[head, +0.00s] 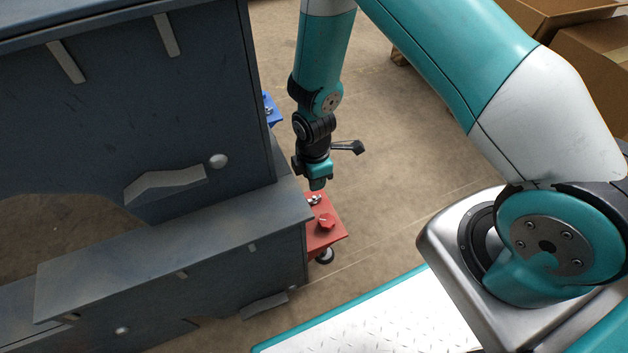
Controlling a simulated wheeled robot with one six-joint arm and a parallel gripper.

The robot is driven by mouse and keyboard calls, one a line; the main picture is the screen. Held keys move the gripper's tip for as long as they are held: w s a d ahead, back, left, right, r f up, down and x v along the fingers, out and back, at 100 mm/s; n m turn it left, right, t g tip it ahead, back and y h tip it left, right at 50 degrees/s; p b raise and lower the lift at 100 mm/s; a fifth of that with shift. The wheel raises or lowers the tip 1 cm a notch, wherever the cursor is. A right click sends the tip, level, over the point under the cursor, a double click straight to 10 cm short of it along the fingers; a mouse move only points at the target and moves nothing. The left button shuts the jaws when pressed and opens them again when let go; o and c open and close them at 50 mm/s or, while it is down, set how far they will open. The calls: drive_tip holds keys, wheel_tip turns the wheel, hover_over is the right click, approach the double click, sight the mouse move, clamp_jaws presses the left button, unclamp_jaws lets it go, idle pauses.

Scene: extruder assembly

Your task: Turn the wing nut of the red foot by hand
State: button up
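Which of the two is the wing nut is too small to tell. My gripper (318,184) points down just above the back of the red foot, close to the silver part. Whether it touches is not clear. Its fingers are too small and overlapped to show whether they are open.
The machine's dark panels and ledge (180,250) fill the left side, close beside my gripper. A blue foot (271,109) shows farther back. Cardboard boxes (590,60) stand at the upper right. The brown floor (400,190) right of the red foot is clear.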

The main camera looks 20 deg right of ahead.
sight(314, 198)
wheel_tip(314, 198, down, 9)
drive_tip(key=b, duration=0.8)
drive_tip(key=shift+r, duration=0.45)
drive_tip(key=shift+p, duration=0.3)
drive_tip(key=shift+f, duration=0.1)
clamp_jaws()
